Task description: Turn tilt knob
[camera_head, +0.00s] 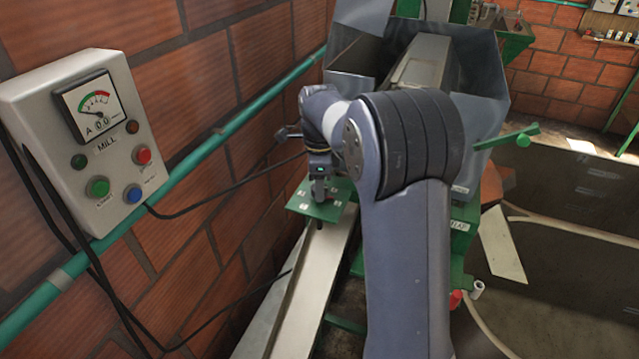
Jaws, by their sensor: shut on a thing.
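A green plate (334,205) with small white labels sits at the top of a long pale metal channel, left of my arm. My gripper (319,194) points down at the middle of this plate, with its fingers shut on the tilt knob there. The knob is almost wholly hidden by the fingers, so its angle cannot be read. The label texts are too small to read.
A grey mill control box (72,140) with a gauge and buttons hangs on the brick wall at left. A teal pipe (215,140) and black cables run along the wall. A grey metal hopper (490,85) and a green lever (510,139) stand behind my arm.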

